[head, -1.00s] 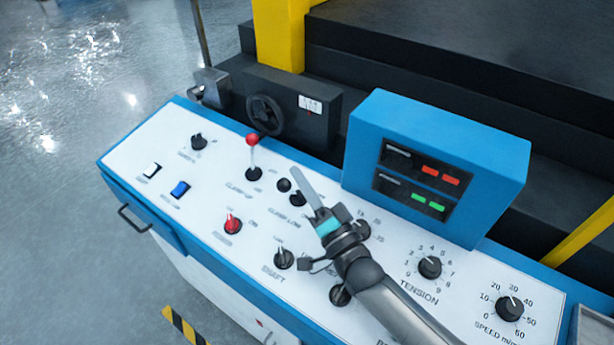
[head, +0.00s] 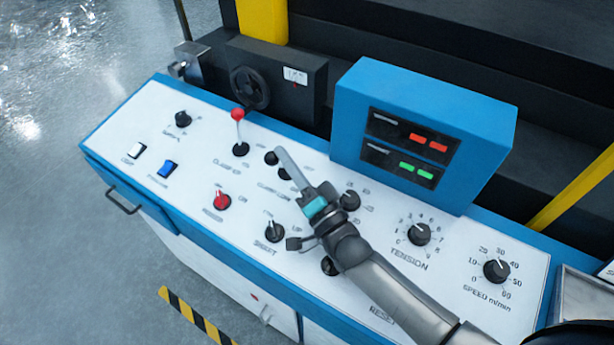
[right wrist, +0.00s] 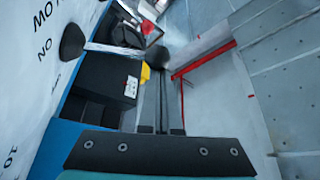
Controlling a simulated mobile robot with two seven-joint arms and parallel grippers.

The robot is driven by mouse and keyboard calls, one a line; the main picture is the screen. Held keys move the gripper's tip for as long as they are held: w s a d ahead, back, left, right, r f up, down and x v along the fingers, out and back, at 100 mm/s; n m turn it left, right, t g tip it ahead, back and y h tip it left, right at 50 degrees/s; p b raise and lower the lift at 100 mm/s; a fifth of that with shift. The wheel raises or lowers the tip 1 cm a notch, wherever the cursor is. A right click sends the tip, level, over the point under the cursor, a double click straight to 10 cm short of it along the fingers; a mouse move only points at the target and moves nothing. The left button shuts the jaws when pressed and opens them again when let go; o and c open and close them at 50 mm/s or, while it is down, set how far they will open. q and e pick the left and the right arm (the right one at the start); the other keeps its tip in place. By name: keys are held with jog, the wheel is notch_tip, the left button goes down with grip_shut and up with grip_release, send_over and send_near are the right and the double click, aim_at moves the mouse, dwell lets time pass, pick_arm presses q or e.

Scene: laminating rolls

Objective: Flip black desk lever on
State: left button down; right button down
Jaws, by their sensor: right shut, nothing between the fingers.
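The black desk lever (head: 271,158) has a round black knob and sits on the white panel, right of the red-knobbed lever. In the right wrist view its silver shaft (right wrist: 112,49) runs from a dark base on the panel to a dark knob (right wrist: 156,57) near my fingertips. My right gripper (head: 280,153) is shut and empty, its thin fingers pointing up-left. The fingertips are right beside the knob and partly cover the lever. I cannot tell whether they touch. The fingers also show in the right wrist view (right wrist: 160,80). My left gripper is not in view.
The red-knobbed lever (head: 238,115) stands close to the left. A red switch (head: 222,200) and several black dials lie around. A blue display box (head: 425,130) rises behind my gripper to the right. A black box with a handwheel (head: 250,88) stands behind the panel.

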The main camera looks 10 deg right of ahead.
jog(key=r+v, duration=0.3)
jog(key=v, duration=1.3)
jog(key=shift+s+d, duration=0.3)
jog(key=shift+s, duration=0.2)
jog(key=shift+r, duration=0.1)
